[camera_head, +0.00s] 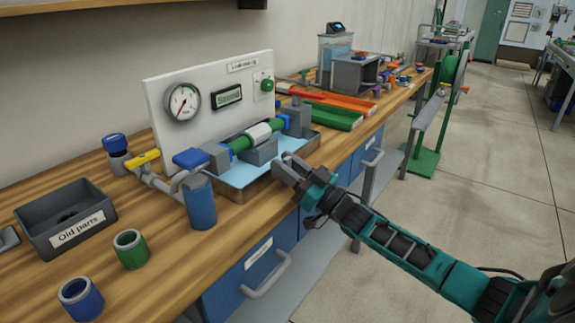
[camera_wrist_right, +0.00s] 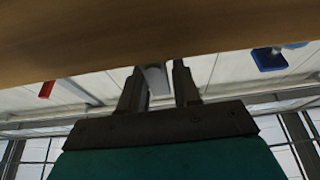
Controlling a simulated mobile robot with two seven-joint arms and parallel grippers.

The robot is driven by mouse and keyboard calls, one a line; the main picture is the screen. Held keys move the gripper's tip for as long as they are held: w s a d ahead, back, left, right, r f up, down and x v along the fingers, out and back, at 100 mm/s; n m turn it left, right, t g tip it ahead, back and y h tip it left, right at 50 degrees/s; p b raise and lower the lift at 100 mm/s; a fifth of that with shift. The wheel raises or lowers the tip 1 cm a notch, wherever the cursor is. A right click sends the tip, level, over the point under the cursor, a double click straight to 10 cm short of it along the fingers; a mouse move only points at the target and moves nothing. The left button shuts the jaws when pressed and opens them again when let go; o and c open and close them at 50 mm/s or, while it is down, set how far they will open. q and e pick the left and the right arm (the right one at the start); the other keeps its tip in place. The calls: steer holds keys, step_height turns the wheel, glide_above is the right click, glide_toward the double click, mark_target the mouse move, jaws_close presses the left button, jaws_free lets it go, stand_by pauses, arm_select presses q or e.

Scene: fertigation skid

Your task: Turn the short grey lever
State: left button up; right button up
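My right gripper (camera_head: 288,166) reaches in from the right, over the front edge of the blue-lined tray (camera_head: 240,191). In the right wrist view my right gripper (camera_wrist_right: 160,78) has its two fingers apart, with a short grey bar (camera_wrist_right: 154,78) showing between them. This bar looks like the short grey lever. A narrow gap shows on its right side; contact with the left finger I cannot tell. In the head view the lever is not clear behind the fingers. My left gripper is not in view.
A pipe with a green and white section (camera_head: 258,134) runs behind the gripper. The gauge panel (camera_head: 216,82) is behind. A grey Old parts bin (camera_head: 65,247) sits left.

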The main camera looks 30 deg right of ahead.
steer(key=v, duration=1.3)
stand_by(0.8)
